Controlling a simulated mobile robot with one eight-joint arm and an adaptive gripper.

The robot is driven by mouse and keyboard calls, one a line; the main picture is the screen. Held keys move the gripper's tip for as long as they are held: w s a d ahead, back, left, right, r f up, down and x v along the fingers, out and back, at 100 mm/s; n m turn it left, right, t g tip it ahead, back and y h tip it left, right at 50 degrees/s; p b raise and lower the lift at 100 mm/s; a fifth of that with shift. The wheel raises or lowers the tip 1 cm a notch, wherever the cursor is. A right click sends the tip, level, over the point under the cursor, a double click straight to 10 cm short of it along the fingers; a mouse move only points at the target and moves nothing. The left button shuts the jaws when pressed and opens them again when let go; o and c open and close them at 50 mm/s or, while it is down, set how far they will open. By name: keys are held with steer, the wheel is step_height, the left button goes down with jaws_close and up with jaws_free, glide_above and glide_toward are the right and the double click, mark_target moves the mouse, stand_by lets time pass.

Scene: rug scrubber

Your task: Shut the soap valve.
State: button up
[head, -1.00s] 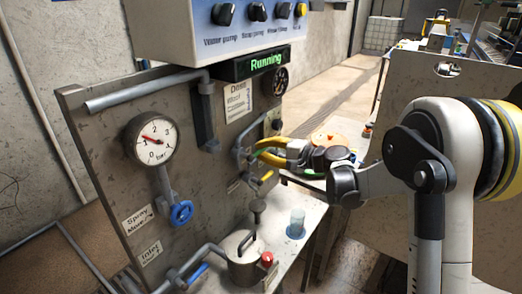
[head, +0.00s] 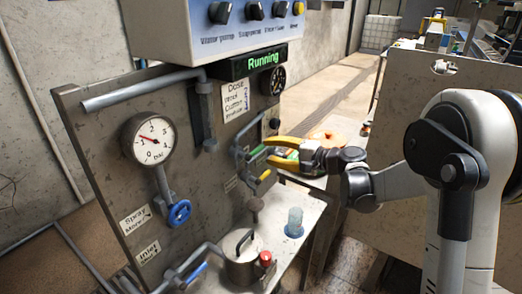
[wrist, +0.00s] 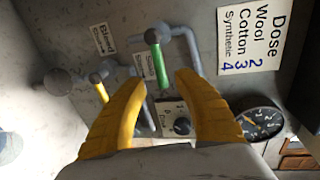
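A green lever handle (wrist: 160,62) on a valve with a grey pipe shows at the middle of the wrist view; it also shows in the head view (head: 256,151). It points down the wrist picture. A label beside it is partly hidden and I cannot read it. A shorter yellow lever (wrist: 100,89) is to its left in the wrist view, also visible in the head view (head: 265,175). My gripper (wrist: 160,78) has yellow fingers spread apart and empty. The green handle lies between and just beyond the fingertips; I see no contact. In the head view my gripper (head: 271,150) faces the panel.
A dose card (wrist: 255,40), a black gauge (wrist: 259,122) and a small black knob (wrist: 182,125) are close by. In the head view, a blue handwheel (head: 179,213), a metal pot (head: 241,262) and a blue cup (head: 294,222) stand lower.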

steer(key=v, duration=0.7)
steer(key=shift+d, duration=0.25)
steer(key=shift+s, duration=0.1)
steer(key=p+v, duration=0.1)
steer(key=v, duration=0.8)
steer(key=shift+r, duration=0.1)
steer(key=s+a+f+n+g+h, duration=0.2)
steer(key=s+a+h, duration=0.15)
steer(key=s, duration=0.55)
steer(key=s+a+f+n+g+h, duration=0.1)
steer(key=s+a+n+g+h, duration=0.15)
steer(key=s+h, duration=0.4)
steer(key=s+d+f+n+t+h, duration=0.1)
steer(key=s+d+n+t+h, duration=0.1)
steer(key=s, duration=0.7)
steer(key=shift+s+d+f+n, duration=0.3)
steer(key=shift+d+n, duration=0.35)
steer(key=shift+d, duration=0.55)
